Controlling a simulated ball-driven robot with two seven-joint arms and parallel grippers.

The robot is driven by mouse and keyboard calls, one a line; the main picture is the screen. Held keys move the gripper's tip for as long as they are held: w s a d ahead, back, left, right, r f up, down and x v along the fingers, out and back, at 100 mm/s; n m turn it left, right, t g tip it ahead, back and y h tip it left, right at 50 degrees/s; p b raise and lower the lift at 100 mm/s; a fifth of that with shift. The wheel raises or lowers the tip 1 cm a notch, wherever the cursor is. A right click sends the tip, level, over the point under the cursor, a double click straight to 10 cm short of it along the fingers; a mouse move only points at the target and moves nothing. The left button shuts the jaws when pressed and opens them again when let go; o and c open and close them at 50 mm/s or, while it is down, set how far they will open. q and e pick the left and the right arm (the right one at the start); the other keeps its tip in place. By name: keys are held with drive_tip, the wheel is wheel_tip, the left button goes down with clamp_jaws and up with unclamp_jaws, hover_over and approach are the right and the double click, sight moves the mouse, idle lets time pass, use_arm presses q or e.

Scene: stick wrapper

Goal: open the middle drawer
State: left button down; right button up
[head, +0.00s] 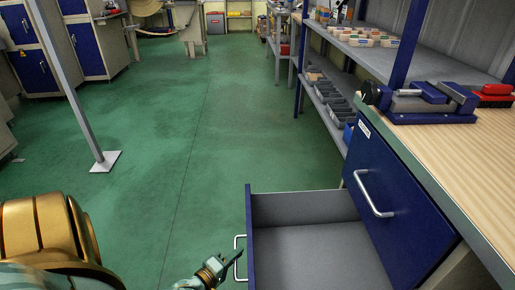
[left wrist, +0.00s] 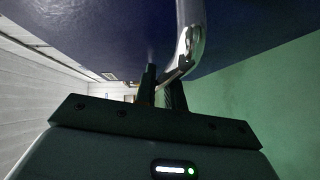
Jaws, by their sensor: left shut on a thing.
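A blue drawer below the closed top one is pulled well out; its front (head: 250,240) stands far from the cabinet and its grey inside (head: 310,255) looks empty. Its metal bar handle (head: 237,257) is on the outer face of that front. My left gripper (head: 233,260) is shut on this handle. In the left wrist view, the handle (left wrist: 190,38) runs between my dark fingers (left wrist: 162,88), close to the blue drawer front (left wrist: 100,35). The closed top drawer (head: 393,205) has its own bar handle (head: 371,196). My right gripper is not in view.
The wooden workbench top (head: 460,145) is above the drawers, with a blue vise (head: 425,100) on it. A shelf unit with bins (head: 335,98) stands behind. A grey post (head: 72,85) stands at left. The green floor (head: 180,150) left of the drawer is clear.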

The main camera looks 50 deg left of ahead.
use_arm(q)
drive_tip(key=shift+s+a, duration=0.45)
drive_tip(key=shift+s, duration=0.2)
drive_tip(key=shift+s+a, duration=0.4)
drive_tip(key=shift+s, duration=0.2)
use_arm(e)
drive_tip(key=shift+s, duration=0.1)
use_arm(q)
drive_tip(key=c, duration=1.5)
unclamp_jaws()
